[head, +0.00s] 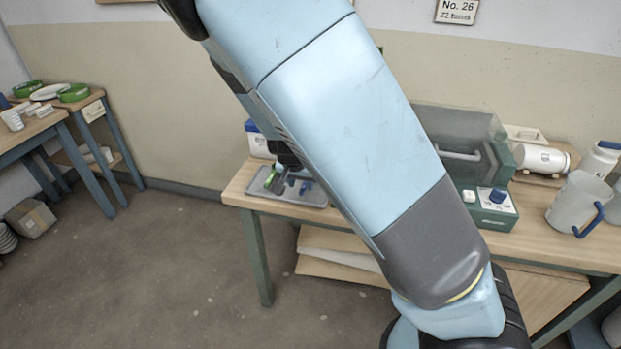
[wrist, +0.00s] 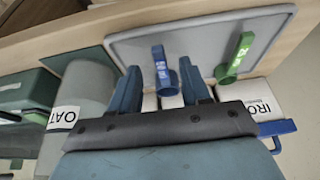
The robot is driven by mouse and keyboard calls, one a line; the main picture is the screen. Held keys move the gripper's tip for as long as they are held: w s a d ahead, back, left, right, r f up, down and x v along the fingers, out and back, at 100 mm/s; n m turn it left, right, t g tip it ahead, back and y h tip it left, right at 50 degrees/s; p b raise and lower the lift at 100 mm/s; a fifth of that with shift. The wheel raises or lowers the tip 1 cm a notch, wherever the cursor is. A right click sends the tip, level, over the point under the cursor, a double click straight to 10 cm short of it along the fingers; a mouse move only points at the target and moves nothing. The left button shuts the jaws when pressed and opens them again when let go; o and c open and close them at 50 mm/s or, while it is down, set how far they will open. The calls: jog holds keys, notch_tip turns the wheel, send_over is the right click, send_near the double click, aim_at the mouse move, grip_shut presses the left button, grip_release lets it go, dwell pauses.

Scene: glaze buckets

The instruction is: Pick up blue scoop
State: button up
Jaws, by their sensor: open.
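The blue scoop (wrist: 160,66) lies on a grey tray (wrist: 205,35) in the wrist view, its handle pointing up the picture and its cup nearer my gripper. My gripper (wrist: 159,68) is open, with one finger on each side of the scoop; I cannot tell whether either touches it. A green scoop (wrist: 236,58) lies to the right on the same tray, outside the fingers. In the head view the tray (head: 312,197) sits at the table's left end, with the blue scoop (head: 291,182) and green scoop (head: 270,177) on it. My arm hides most of the gripper there.
In the wrist view a white tub (wrist: 265,95) marked "IRO" stands right of the gripper and a grey container (wrist: 85,90) marked "OAT" left.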

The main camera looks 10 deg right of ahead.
aim_at(303, 188)
jog(key=shift+w+x, duration=0.2)
jog(key=shift+x, duration=2.4)
jog(key=shift+d, duration=0.1)
jog(key=shift+r, duration=0.1)
grip_shut()
